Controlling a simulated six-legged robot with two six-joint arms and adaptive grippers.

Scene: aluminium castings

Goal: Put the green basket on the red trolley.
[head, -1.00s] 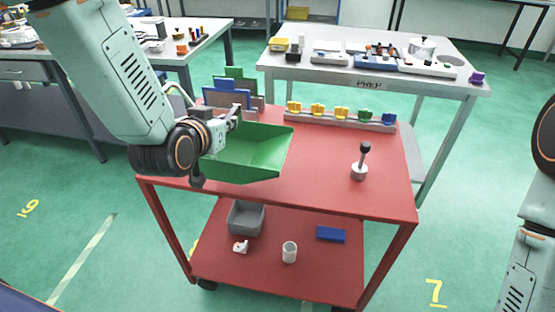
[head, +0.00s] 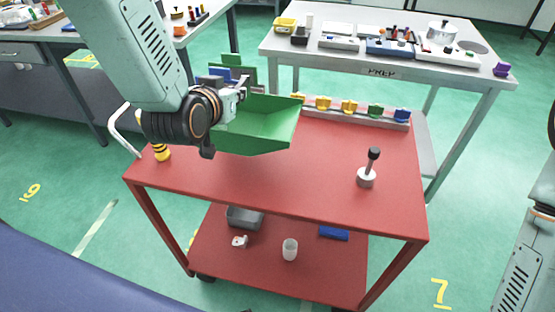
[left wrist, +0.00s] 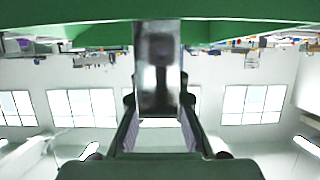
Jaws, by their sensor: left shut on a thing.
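The green basket (head: 262,132) is at the left part of the red trolley's (head: 300,178) top, in the head view. My left gripper (head: 236,96) is shut on the basket's left side. The basket looks roughly level; I cannot tell whether its bottom touches the trolley top. In the left wrist view the basket (left wrist: 70,10) is a green band across the top, with the left gripper (left wrist: 158,70) against it. My right gripper is out of the picture; only part of my right arm shows at the right edge.
Coloured holders (head: 232,70) stand behind the basket. A rack of coloured pieces (head: 350,110) lines the trolley's back edge. A dark-handled tool (head: 368,170) stands at the right. A yellow-and-black item (head: 162,153) is at the left corner. The front middle of the top is clear.

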